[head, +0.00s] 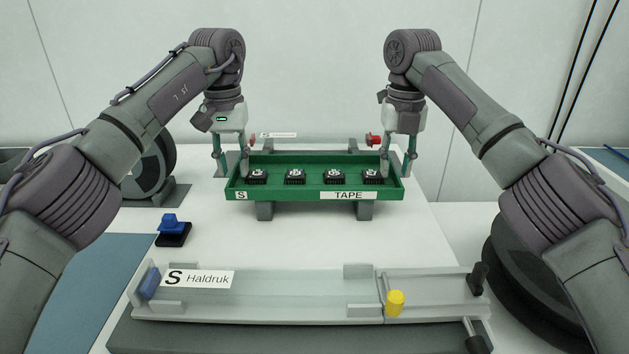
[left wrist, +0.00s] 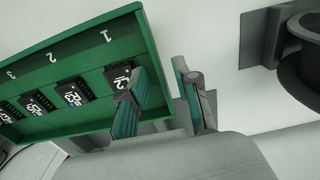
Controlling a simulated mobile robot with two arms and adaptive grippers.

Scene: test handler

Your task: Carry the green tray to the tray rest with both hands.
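The green tray (head: 285,194), marked "S" and "TAPE", is level at the middle back and holds several black square parts (head: 295,176). Grey supports (head: 365,211) show under it; whether they are the tray rest I cannot tell. My left gripper (head: 231,172) is at the tray's left end, its fingers spread. In the left wrist view, one finger of it (left wrist: 151,72) is inside the tray (left wrist: 70,33) and the other outside, with the end wall between and a gap beside it. My right gripper (head: 396,170) straddles the right end wall, fingers apart.
A grey fixture labelled "Haldruk" (head: 300,294) with a yellow knob (head: 395,303) lies across the front. A blue-black part (head: 173,231) stands left. Red knobs (head: 374,140) show behind the tray. White table is clear between tray and fixture.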

